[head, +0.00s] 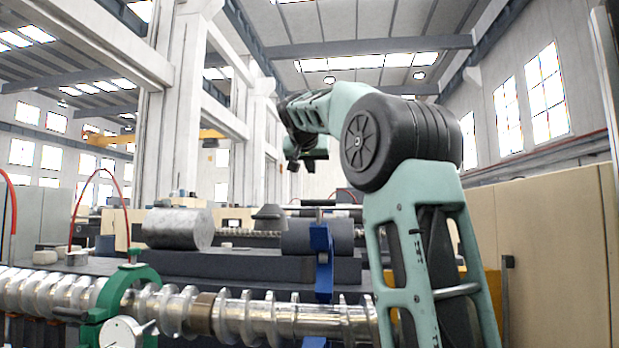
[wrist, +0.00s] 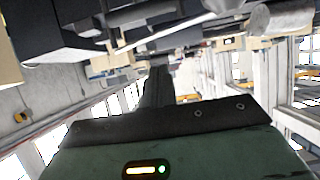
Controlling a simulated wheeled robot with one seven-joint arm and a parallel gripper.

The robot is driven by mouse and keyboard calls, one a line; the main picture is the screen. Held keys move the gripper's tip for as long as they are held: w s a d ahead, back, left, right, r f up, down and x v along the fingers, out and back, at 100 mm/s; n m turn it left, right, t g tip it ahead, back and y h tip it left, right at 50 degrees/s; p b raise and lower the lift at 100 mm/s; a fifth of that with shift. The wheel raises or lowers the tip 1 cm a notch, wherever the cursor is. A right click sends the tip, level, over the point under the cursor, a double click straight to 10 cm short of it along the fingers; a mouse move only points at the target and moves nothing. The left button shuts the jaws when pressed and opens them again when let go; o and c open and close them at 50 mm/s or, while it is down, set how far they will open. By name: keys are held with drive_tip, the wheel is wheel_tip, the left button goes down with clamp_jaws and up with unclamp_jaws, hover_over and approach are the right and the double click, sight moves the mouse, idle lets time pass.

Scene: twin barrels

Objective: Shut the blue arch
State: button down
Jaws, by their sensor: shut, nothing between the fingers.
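The blue arch (head: 322,262) stands upright and nearly edge-on at the centre right of the head view, behind the near ribbed metal screw (head: 262,316). A bit of blue also shows below the screw. The screw hides part of the arch, and I cannot tell how its lower end joins. My gripper (head: 293,166) hangs in the air above and behind the arch, apart from it. It is shut and empty. In the wrist view its dark fingers (wrist: 157,88) come together; I cannot make out the blue arch there.
A green arch (head: 143,276) stands around the screw at the left, with a round dial (head: 121,332) in front. A silver cylinder (head: 178,228) and a dark cylinder (head: 300,236) lie on dark blocks behind. A beige panel (head: 555,260) bounds the right. The air around my gripper is clear.

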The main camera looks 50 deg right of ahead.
drive_tip(key=w+d+f+p, duration=0.1)
drive_tip(key=f, duration=0.1)
drive_tip(key=d+f+p, duration=0.1)
drive_tip(key=d+f, duration=0.1)
drive_tip(key=w+d+f+p, duration=0.1)
drive_tip(key=d+f, duration=0.1)
drive_tip(key=shift+w+f, duration=0.2)
drive_tip(key=shift+w, duration=0.1)
drive_tip(key=shift+s+a+f, duration=0.1)
drive_tip(key=shift+a+f, duration=0.15)
drive_tip(key=shift+f, duration=0.1)
